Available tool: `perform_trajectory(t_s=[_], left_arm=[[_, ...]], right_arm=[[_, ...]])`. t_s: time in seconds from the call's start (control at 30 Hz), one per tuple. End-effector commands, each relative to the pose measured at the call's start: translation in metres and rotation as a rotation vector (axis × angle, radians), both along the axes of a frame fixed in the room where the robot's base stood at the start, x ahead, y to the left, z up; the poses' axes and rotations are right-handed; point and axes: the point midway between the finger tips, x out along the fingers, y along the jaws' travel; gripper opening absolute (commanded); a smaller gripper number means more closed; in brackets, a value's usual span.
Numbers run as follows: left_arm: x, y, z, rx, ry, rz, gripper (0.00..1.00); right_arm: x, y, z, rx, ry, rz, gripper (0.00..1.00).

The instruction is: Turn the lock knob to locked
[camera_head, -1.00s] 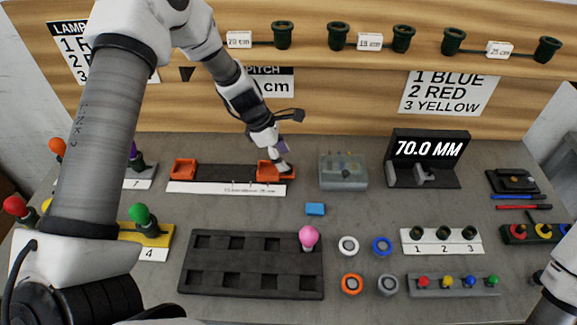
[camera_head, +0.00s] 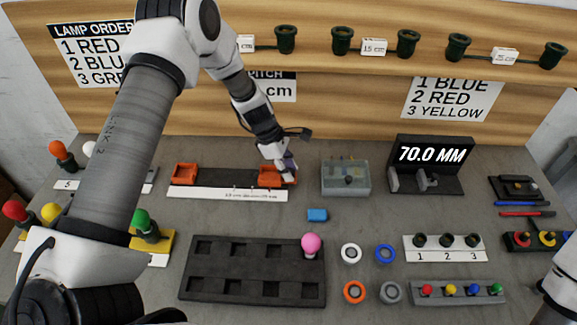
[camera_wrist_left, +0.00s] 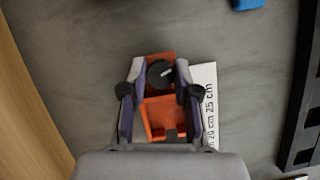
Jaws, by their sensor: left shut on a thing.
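The lock knob (camera_wrist_left: 160,73) is a round dark knob with a white mark on its face, on the right orange block (camera_wrist_left: 165,115) of the ruler fixture. My left gripper (camera_wrist_left: 160,78) points down over this block, with one finger on each side of the knob, shut on it. In the head view my left gripper (camera_head: 287,167) covers the back of the right orange block (camera_head: 269,178), and the knob is hidden there. A second orange block (camera_head: 185,173) sits at the left end of the dark rail. My right gripper is outside the view.
A white ruler strip (camera_head: 228,193) lies along the rail's front. A translucent grey box (camera_head: 345,178) and a blue block (camera_head: 317,215) are close to the right. The dark socket tray (camera_head: 250,272) lies in front, and the wooden back panel (camera_head: 330,115) rises behind.

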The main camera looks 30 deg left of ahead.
Motion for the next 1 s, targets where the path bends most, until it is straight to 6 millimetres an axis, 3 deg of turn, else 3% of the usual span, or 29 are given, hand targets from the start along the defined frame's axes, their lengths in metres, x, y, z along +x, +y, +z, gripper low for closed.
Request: perform_trajectory(t_s=[0.13, 0.4, 0.43, 0.47, 0.5, 0.87, 1.0], left_arm=[[-0.0003, 0.0006, -0.0013, 0.002, 0.004, -0.189, 0.0], [-0.0007, 0.0005, -0.002, 0.001, 0.005, -0.204, 0.0], [-0.0008, 0.0005, -0.002, 0.001, 0.004, -0.204, 0.41], [-0.0008, 0.0005, -0.002, 0.001, 0.004, -0.203, 0.52], [-0.0007, 0.0005, -0.0019, 0.001, 0.004, -0.203, 0.56], [-0.0006, 0.0003, -0.001, 0.001, 0.003, -0.187, 0.56], [-0.0017, -0.0004, -0.0028, -0.001, 0.002, -0.031, 0.56]], right_arm=[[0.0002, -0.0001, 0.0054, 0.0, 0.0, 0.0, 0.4], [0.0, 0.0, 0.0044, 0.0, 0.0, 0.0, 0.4], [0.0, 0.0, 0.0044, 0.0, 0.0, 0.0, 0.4], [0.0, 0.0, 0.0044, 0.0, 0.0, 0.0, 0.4], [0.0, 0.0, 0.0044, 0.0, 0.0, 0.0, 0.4], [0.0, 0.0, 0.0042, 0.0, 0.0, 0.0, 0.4], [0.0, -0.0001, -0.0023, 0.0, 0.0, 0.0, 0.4]])
